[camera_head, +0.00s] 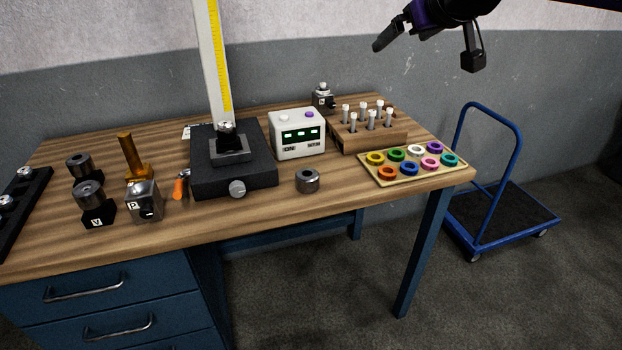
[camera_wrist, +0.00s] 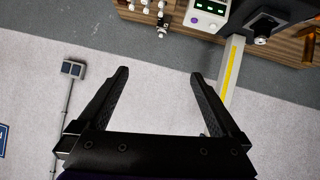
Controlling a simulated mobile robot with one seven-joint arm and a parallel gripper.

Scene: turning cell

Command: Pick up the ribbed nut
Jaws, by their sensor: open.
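A short dark grey ring-shaped part with a centre hole, which looks like the ribbed nut (camera_head: 307,181), stands alone near the front edge of the wooden bench (camera_head: 260,222) in the head view. It is right of the black gauge base. Its ribs are too small to make out. My gripper (camera_head: 426,57) is high above and behind the bench's right end, well apart from the nut. In the wrist view my gripper (camera_wrist: 159,73) is open, with nothing between its fingers. The nut cannot be made out in the wrist view.
A height gauge (camera_head: 258,177), a display box (camera_head: 297,148), a pin rack (camera_head: 390,137) and a tray of coloured rings (camera_head: 447,183) surround the nut's area. Similar grey cylinders sit on black blocks (camera_head: 98,214) at left. A blue trolley (camera_head: 500,235) stands right of the bench.

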